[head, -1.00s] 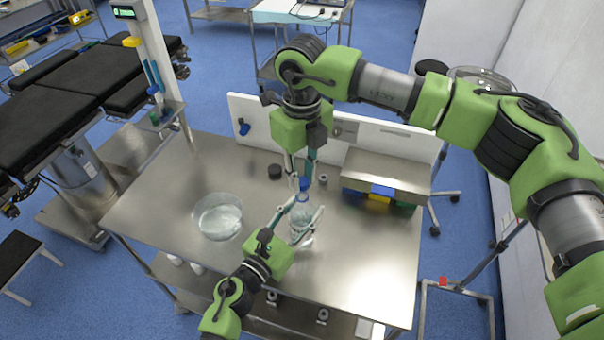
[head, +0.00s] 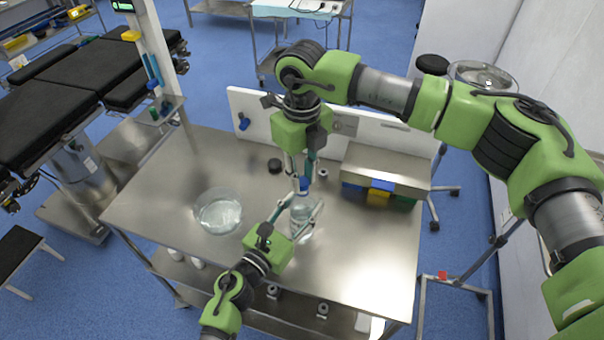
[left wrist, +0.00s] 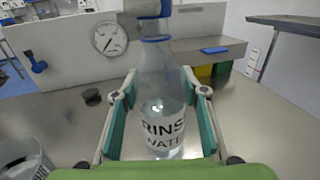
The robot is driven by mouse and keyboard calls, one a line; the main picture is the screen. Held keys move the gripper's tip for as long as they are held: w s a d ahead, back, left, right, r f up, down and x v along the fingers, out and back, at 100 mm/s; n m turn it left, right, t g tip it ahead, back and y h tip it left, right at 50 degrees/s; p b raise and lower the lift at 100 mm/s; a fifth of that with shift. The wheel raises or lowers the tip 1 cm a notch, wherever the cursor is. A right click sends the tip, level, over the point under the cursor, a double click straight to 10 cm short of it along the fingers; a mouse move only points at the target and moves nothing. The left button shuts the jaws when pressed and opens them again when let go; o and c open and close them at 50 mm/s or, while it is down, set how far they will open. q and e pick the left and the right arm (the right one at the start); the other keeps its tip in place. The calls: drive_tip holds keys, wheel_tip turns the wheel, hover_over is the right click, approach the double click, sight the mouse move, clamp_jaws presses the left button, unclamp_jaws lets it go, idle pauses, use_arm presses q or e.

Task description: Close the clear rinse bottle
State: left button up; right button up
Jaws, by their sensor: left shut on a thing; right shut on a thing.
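The clear rinse bottle (head: 302,228) stands upright on the steel table, its label reading "RINS… WATE…" in the left wrist view (left wrist: 163,128). My left gripper (head: 301,208) is shut around its body, one finger on each side. A blue cap (head: 303,184) is right over the bottle's mouth, in line with the neck; it also shows at the top of the left wrist view (left wrist: 152,8). My right gripper (head: 303,179) comes from above and is shut on the cap. I cannot tell whether the cap is seated. A blue ring (left wrist: 155,38) circles the neck.
A clear bowl of liquid (head: 218,212) stands left of the bottle. A dark round lid (head: 275,166) and a small metal piece (head: 323,174) lie behind. A steel shelf with coloured bins (head: 378,197) is at right. The table's front left is clear.

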drive_tip(key=shift+f, duration=0.45)
drive_tip(key=m, duration=0.3)
drive_tip(key=shift+m, duration=0.3)
drive_tip(key=m, duration=0.3)
drive_tip(key=shift+m, duration=0.4)
drive_tip(key=m, duration=2.1)
drive_tip(key=shift+m, duration=0.4)
